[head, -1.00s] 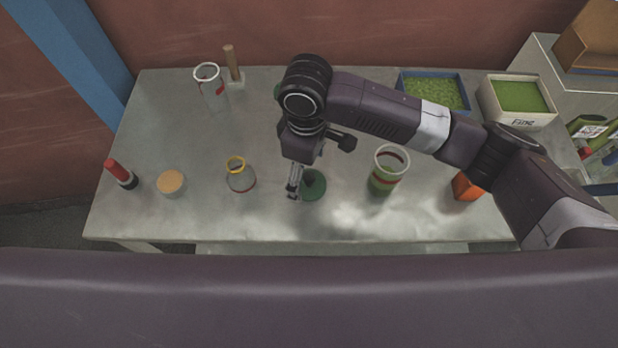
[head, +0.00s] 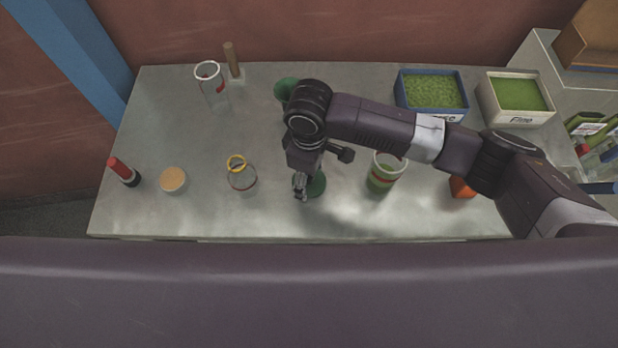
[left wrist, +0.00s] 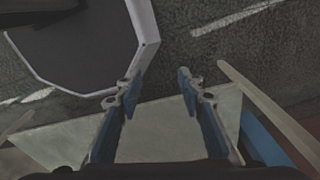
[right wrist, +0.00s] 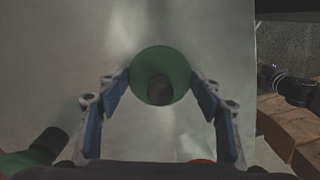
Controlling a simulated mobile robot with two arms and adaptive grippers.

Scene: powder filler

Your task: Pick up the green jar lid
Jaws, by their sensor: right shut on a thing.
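The green jar lid (head: 317,185), a round disc with a dark knob, is near the front middle of the table, partly hidden by my right gripper (head: 301,195). In the right wrist view the lid (right wrist: 177,66) sits between the fingertips of my right gripper (right wrist: 161,84), which is shut on its sides. I cannot tell whether the lid is clear of the table. My left gripper (left wrist: 157,80) shows only in its own wrist view, with its fingers apart and nothing between them.
A jar with green powder (head: 382,178) stands right of the lid and a yellow-rimmed flask (head: 241,178) left of it. A cork disc (head: 173,180) and red-capped item (head: 121,170) lie further left. A green funnel (head: 285,88) and powder bins (head: 432,118) are behind.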

